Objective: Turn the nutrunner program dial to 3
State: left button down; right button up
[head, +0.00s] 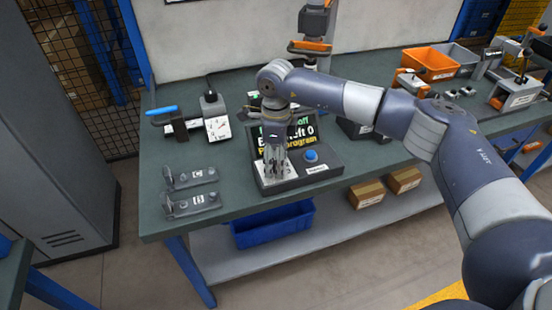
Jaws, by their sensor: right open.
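The nutrunner controller (318,172) is a dark box with a blue button (311,155) on its sloped front, standing near the front edge of the green bench. Its screen (303,130) shows green and yellow text with "left 0" and "program" readable; my right arm covers part of it. My right gripper (275,177) points down over the left part of the controller's front, with its fingers open. The program dial cannot be made out; the gripper covers that area, and I cannot tell whether the fingers touch anything. My left gripper is out of view.
A clamp with a blue handle (162,112) and a white gauge (217,127) stand left on the bench (235,190). Brackets marked C (190,178) and B (192,204) lie in front. An orange bin (430,61) is back right. A blue bin (273,224) sits below.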

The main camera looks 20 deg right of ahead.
jog(key=c, duration=1.1)
